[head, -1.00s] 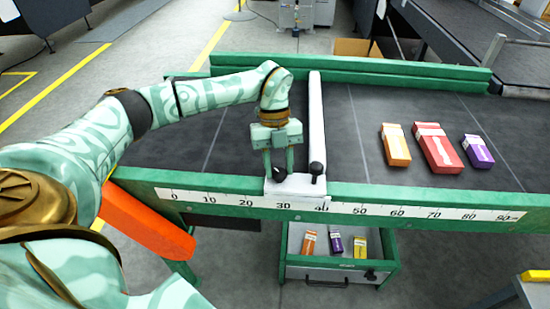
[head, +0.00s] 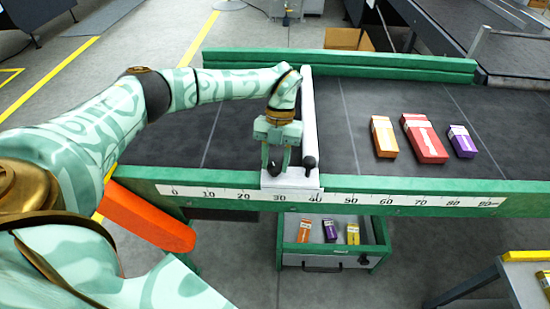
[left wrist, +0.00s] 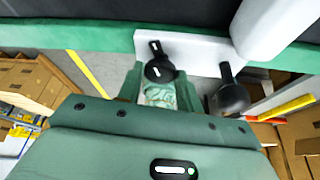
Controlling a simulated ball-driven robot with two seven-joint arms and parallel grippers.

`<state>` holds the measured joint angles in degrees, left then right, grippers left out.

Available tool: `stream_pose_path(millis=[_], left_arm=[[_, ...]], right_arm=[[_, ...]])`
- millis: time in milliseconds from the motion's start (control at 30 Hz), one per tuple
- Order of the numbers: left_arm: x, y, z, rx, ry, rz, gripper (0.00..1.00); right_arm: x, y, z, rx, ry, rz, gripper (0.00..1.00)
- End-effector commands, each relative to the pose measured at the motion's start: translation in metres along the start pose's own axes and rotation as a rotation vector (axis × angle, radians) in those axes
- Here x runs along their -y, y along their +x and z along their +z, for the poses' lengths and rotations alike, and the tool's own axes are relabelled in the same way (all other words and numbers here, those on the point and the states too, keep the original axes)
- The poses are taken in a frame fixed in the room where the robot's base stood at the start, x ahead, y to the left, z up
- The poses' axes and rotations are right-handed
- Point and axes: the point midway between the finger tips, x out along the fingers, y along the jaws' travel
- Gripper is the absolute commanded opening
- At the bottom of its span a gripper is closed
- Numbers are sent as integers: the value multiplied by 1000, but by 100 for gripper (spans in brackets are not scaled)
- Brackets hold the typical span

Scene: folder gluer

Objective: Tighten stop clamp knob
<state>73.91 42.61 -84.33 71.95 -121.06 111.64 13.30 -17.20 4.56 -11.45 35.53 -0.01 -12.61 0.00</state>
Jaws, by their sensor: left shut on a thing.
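The white stop bar (head: 309,110) lies across the dark bed, ending in a white clamp block (head: 291,180) on the front rail near 30 to 40 on the scale. A small black knob (head: 274,168) is on the block's left part. My left gripper (head: 276,160) points down over it, its fingers shut on the knob. In the left wrist view the knob (left wrist: 159,68) shows a lever-like arm with a white mark, between the fingertips. A black ball-topped handle (head: 309,162) stands just right, apart from the gripper; it also shows in the left wrist view (left wrist: 231,96). My right gripper is out of view.
Orange (head: 383,137), red (head: 424,138) and purple (head: 461,141) boxes lie on the bed to the right. The number scale (head: 400,199) runs along the green front rail. An open drawer (head: 325,260) with small cartons is below. The bed left of my arm is clear.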

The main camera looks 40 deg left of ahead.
Motion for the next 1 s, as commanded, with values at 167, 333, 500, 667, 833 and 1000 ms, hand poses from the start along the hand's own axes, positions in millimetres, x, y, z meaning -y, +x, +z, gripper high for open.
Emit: stream_pose_path(millis=[167,333,500,667,833,1000], left_arm=[[0,-1,1,4,1,-2,13],[0,-1,1,4,1,-2,50],[0,-1,0,2,0,-1,57],[0,-2,0,2,-1,-1,57],[0,-22,0,6,-1,-1,57],[0,-67,0,8,-1,-2,57]], right_arm=[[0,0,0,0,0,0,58],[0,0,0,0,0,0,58],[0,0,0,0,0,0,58],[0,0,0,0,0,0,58],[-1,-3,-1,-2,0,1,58],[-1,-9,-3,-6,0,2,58]])
